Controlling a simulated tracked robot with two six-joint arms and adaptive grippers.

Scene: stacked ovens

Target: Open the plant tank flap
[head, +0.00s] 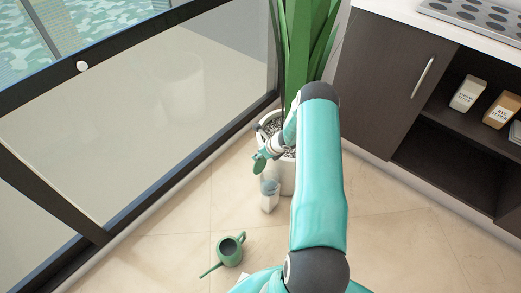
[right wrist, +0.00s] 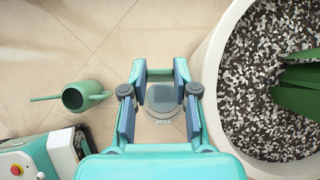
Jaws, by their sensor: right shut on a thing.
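The plant tank (head: 269,197) is a small clear and white container on the floor in front of the potted plant. My right gripper (head: 262,158) is just above it in the head view, beside the pot. In the right wrist view, my right gripper (right wrist: 160,70) has its two fingers at either side of the tank's greyish round top, which I take for the flap (right wrist: 161,95). It is shut on this part. A pale lower part of the tank shows below it. How far the flap is tilted cannot be told. My left gripper is not in view.
A white pot (right wrist: 212,105) with dark and pale pebbles and a green plant (head: 304,45) stands close by. A green watering can (head: 231,250) is on the tiled floor. A glass panel (head: 150,100) is at left, a dark cabinet (head: 385,85) at right.

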